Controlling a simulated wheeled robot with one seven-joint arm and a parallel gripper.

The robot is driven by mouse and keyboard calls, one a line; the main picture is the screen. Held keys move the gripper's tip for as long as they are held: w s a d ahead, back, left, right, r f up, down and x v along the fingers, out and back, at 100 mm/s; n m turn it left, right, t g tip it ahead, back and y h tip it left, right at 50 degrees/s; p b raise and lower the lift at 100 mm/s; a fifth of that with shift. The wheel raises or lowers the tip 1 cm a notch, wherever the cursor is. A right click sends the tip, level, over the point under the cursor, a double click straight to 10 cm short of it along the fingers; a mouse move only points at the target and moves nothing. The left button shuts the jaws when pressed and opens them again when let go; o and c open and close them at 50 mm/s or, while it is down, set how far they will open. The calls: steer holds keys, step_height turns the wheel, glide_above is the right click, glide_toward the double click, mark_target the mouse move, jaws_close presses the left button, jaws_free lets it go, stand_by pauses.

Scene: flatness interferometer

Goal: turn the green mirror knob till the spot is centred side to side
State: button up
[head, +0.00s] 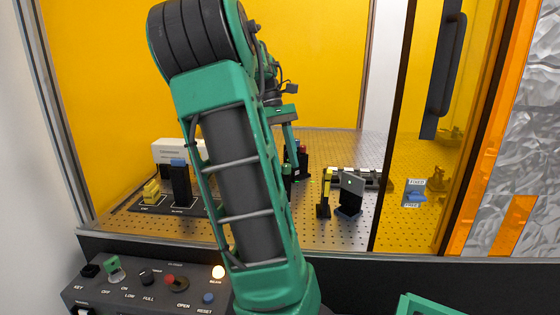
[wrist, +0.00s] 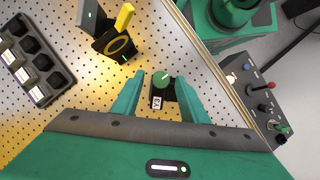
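In the wrist view the green knob (wrist: 161,80), with a pale line on its face, sits on a small black mount with a white label (wrist: 156,102). My gripper (wrist: 162,78) is open, with one green finger on each side of the knob. I cannot tell whether either finger touches it. In the head view my arm hides most of this spot; my gripper (head: 290,136) shows partly beyond it. A dark screen (head: 351,190) stands to the right with a small green spot on it, too small to judge its centring. The screen also shows in the wrist view (wrist: 89,18).
A yellow-topped black mount (head: 324,208) stands between my arm and the screen. A black slotted rack (wrist: 32,60) lies at the left in the wrist view. A control panel (head: 130,285) is outside the enclosure, front left. Perforated board (head: 300,225) is bare near the front edge.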

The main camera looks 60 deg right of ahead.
jaws_close()
steer(key=shift+s+d+m+t+y, duration=0.15)
steer(key=shift+m+t+y, duration=0.25)
steer(key=shift+m, duration=1)
steer(key=shift+m+y, duration=0.3)
steer(key=shift+m, duration=0.3)
jaws_free()
